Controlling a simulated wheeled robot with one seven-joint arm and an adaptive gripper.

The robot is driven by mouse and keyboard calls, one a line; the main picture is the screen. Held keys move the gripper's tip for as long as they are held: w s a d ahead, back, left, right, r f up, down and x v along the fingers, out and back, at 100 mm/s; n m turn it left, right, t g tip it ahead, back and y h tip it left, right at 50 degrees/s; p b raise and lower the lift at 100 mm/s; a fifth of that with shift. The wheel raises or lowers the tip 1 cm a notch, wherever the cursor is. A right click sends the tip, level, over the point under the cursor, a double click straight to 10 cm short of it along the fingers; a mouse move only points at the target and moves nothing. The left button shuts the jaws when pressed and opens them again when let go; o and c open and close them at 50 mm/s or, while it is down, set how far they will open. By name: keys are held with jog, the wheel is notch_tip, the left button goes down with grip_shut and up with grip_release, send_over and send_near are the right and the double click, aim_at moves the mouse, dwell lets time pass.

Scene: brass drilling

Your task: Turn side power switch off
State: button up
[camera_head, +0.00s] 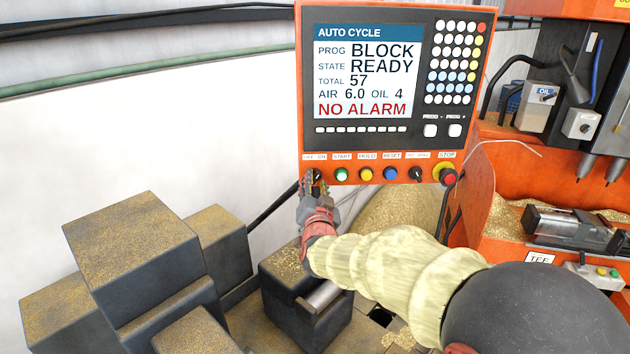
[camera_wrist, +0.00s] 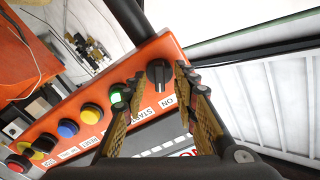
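The orange control panel (camera_head: 372,180) has a row of buttons along its lower edge. A black rotary knob under the OFF ON label sits at the row's left end. My gripper (camera_head: 311,184) is in front of it and hides most of it. In the wrist view, the black knob (camera_wrist: 158,73) lies between the two fingertips of my gripper (camera_wrist: 156,82). The fingers are open, with a gap visible on each side of the knob. Another switch box with a black knob (camera_head: 583,125) is on the machine at the far right.
The green START button (camera_head: 341,174) is close to the knob; it also shows beside my finger in the wrist view (camera_wrist: 117,95). HOLD, RESET and a red STOP button (camera_head: 448,177) follow to the right. The screen (camera_head: 366,72) reads READY and NO ALARM. Dark blocks (camera_head: 140,260) stand at lower left.

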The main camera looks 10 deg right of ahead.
jog(key=shift+w+d, duration=0.15)
jog(key=shift+w, duration=0.1)
jog(key=shift+c, duration=0.4)
grip_shut()
